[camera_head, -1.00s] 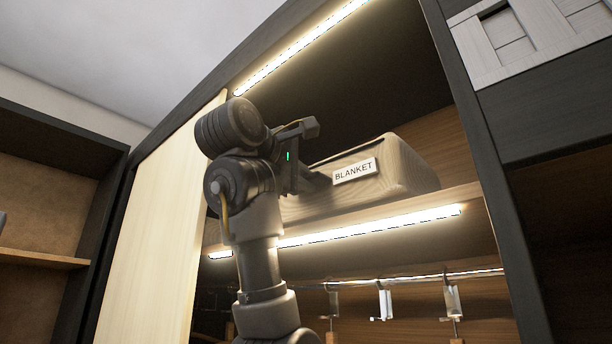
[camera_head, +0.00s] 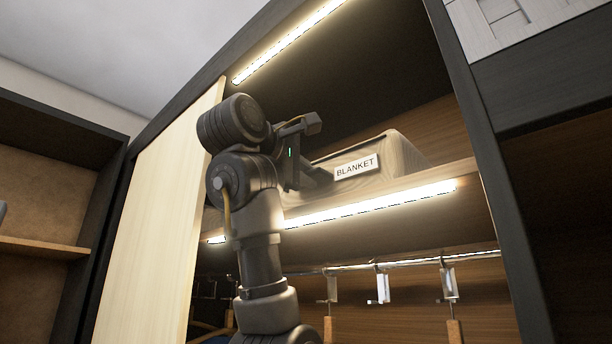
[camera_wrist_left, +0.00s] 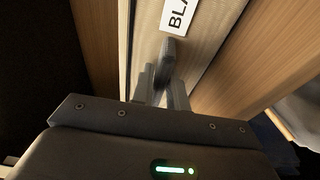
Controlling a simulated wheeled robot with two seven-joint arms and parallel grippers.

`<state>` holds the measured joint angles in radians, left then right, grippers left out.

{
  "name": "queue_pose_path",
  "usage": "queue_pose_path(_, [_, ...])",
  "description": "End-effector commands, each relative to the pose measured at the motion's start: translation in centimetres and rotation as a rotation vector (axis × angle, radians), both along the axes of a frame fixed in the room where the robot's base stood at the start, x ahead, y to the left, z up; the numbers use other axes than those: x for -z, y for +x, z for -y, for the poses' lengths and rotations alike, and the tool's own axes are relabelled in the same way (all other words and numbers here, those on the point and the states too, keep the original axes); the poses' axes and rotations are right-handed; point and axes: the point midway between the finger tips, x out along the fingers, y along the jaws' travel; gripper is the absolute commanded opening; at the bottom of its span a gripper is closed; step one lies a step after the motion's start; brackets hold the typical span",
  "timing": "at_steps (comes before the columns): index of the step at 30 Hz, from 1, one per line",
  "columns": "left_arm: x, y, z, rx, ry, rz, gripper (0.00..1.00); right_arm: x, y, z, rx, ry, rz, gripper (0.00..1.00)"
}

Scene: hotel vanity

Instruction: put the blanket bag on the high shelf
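The blanket bag (camera_head: 400,155) is a pale wood-grained block with a white BLANKET label (camera_head: 356,167). It is inside the upper compartment, over the high shelf (camera_head: 440,172). The shelf's front edge hides its underside, so I cannot tell if it rests on the shelf. My left gripper (camera_head: 318,177) is at the bag's front, left of the label. In the left wrist view, my left gripper's fingers (camera_wrist_left: 166,85) are close together against the bag's front (camera_wrist_left: 204,52), below the partly seen label. They appear shut on it. My right gripper is not in view.
A lit strip (camera_head: 375,203) runs under the shelf edge. Below it, hangers hang from a rail (camera_head: 400,264). A dark upright (camera_head: 490,170) bounds the compartment on the right, a pale panel (camera_head: 160,210) on the left. Free room shows above the bag.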

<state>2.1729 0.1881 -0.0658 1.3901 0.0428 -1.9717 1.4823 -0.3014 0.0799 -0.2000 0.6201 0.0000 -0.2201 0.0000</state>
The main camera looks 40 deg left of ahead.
Motion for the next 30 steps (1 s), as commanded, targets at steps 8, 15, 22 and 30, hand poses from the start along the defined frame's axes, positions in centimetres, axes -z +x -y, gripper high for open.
queue_pose_path(8, [0.0, -0.1, 0.0, 0.000, 0.000, 0.000, 0.38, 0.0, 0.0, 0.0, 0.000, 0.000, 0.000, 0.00])
queue_pose_path(15, [0.3, -0.3, 0.0, 0.000, 0.000, -0.006, 0.38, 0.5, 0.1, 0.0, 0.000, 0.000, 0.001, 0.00])
queue_pose_path(22, [0.9, -3.5, 0.7, 0.000, 0.001, -0.001, 0.38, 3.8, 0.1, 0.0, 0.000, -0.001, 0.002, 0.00])
queue_pose_path(30, [0.7, -8.1, 1.5, 0.000, 0.000, 0.001, 0.38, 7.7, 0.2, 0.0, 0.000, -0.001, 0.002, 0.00])
